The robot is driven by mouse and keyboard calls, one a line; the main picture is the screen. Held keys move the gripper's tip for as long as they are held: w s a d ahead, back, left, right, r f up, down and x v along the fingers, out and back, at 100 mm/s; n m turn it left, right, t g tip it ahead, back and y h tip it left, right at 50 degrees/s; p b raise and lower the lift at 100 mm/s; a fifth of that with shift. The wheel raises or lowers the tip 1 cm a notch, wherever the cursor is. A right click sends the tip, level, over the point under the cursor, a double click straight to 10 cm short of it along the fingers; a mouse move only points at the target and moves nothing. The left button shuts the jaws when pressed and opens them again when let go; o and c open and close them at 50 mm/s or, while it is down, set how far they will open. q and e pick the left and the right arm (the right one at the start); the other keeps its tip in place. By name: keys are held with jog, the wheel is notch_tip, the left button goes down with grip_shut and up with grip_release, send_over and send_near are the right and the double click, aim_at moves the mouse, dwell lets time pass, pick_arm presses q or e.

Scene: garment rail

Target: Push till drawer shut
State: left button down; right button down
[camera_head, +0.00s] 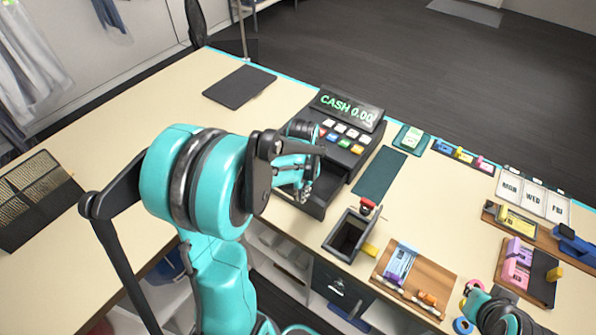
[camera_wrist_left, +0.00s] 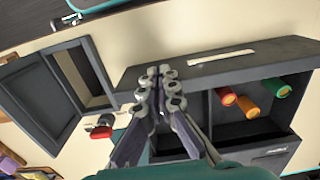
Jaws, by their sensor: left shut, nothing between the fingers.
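The till (camera_head: 350,122) is a dark register with coloured keys and a lit "CASH 0.00" display. Its drawer (camera_head: 316,207) stands out at the front, partly hidden by my left gripper (camera_head: 303,180). In the left wrist view the drawer front (camera_wrist_left: 225,62) is a dark bar with a pale strip, and compartments hold orange and green rolls (camera_wrist_left: 250,105). My left gripper (camera_wrist_left: 163,72) is shut and empty, its fingertips over the drawer by the front bar; contact cannot be told. My right gripper (camera_head: 497,315) shows only partly at the bottom right, its fingers unclear.
An open dark box (camera_head: 348,236) with a red knob (camera_head: 368,205) beside it stands right of the drawer. A wooden tray (camera_head: 415,281) lies further right. A black mat (camera_head: 240,87) and a mesh tray (camera_head: 36,190) lie left. The counter between them is clear.

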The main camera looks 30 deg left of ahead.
pick_arm(q)
jog(key=w+b, duration=0.1)
jog(key=w, duration=1.4)
jog(key=shift+w+d, duration=0.3)
jog(key=shift+w, duration=0.05)
dwell(0.6)
notch_tip(320, 180, up, 8)
jog(key=s+p, duration=0.1)
jog(key=p, duration=0.3)
jog(key=shift+s+p, duration=0.35)
dwell(0.5)
